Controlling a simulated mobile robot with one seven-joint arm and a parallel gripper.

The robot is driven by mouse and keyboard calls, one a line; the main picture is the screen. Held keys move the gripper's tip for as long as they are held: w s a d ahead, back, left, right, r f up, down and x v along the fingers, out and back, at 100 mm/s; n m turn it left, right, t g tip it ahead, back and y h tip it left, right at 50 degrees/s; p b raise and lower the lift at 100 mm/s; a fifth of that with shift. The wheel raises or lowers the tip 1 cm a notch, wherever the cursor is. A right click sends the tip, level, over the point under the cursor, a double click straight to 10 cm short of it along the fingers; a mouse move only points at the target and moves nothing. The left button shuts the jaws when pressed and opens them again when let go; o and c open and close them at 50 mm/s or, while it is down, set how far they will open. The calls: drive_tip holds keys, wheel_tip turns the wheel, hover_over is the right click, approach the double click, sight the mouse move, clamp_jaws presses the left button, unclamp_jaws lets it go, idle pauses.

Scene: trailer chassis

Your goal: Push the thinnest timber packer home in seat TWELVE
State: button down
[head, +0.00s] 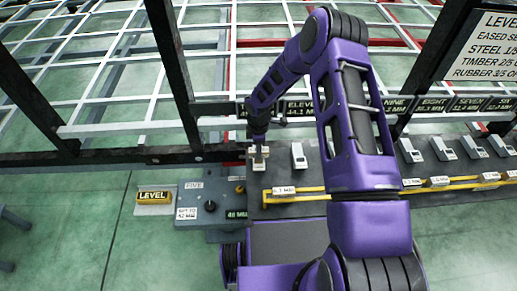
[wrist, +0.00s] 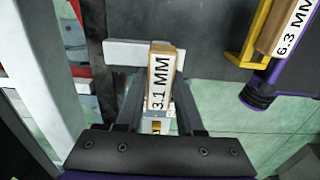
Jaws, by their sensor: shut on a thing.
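A timber packer labelled 3.1 MM (wrist: 160,80) is between the two fingers of my gripper (wrist: 158,98) in the wrist view. My gripper is shut on it. The packer's far end meets a pale grey bar-like piece (wrist: 122,52); I cannot tell whether they touch or how deep the packer sits. In the head view my gripper (head: 258,148) points down over a pale block at the left end of the dark bench. No label reading TWELVE is legible; the sign just right of the gripper reads ELEVEN (head: 299,107).
A packer marked 6.3 MM (wrist: 291,28) lies by a yellow holder (wrist: 254,38). Yellow rails (head: 300,193) with labelled packers run along the dark bench (head: 290,212). Several grey clamp-like blocks stand rightward. Dark posts (head: 172,60) and the white chassis lattice (head: 110,60) lie beyond.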

drive_tip(key=shift+f, duration=2.05)
drive_tip(key=shift+c, duration=2.3)
unclamp_jaws()
drive_tip(key=shift+r, duration=0.15)
wheel_tip(320, 180, up, 17)
drive_tip(key=p, duration=0.2)
drive_tip(key=shift+s, duration=0.1)
